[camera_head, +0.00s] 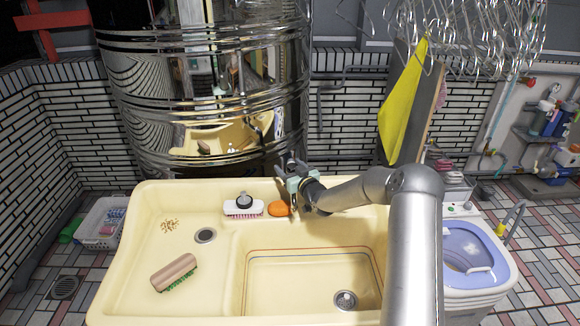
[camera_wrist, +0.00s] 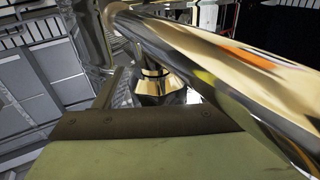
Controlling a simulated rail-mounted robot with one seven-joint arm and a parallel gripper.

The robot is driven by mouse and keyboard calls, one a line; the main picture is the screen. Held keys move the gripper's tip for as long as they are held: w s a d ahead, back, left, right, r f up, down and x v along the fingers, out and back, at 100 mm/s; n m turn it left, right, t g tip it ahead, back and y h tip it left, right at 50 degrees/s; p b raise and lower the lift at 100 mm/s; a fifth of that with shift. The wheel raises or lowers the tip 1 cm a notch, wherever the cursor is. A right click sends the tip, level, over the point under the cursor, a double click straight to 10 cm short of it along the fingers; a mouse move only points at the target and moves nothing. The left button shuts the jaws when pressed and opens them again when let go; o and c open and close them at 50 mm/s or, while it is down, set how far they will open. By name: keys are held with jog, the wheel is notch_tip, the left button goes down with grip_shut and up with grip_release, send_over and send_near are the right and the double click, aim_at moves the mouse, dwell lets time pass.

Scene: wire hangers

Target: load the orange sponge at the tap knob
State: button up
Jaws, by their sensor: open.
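The orange sponge (camera_head: 278,208) lies on the back ledge of the cream sink (camera_head: 140,225), right of a white brush (camera_head: 243,206). My gripper (camera_head: 292,175) is over the back edge of the sink, just above and right of the sponge. It is open, with nothing seen between its fingers. In the wrist view, a shiny faceted piece (camera_wrist: 160,86), which looks like the tap knob, stands beyond the dark edge of my gripper. A chrome pipe (camera_wrist: 225,65) crosses diagonally beside it. The sponge cannot be made out in the wrist view. My gripper hides most of the tap in the head view.
A large chrome tank (camera_head: 205,85) stands close behind the sink. A brown brush with green bristles (camera_head: 174,272) lies on the left drainboard, near brown crumbs (camera_head: 170,225). The deep basin (camera_head: 310,275) is empty. A blue-lined washer (camera_head: 470,250) stands at right.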

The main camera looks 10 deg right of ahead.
jog(key=c, duration=1)
jog(key=n+y+b, duration=0.1)
jog(key=b, duration=0.3)
jog(key=shift+f+g+y, duration=0.3)
jog(key=shift+f+g, duration=0.1)
jog(key=shift+a+r+n+g+y+b, duration=0.1)
jog(key=shift+r+n+g+y+b, duration=0.2)
jog(key=shift+n+g+y+b, duration=0.5)
jog(key=shift+s+a+r+n+y, duration=0.15)
jog(key=shift+n+y, duration=0.25)
jog(key=shift+y, duration=0.3)
jog(key=o, duration=1)
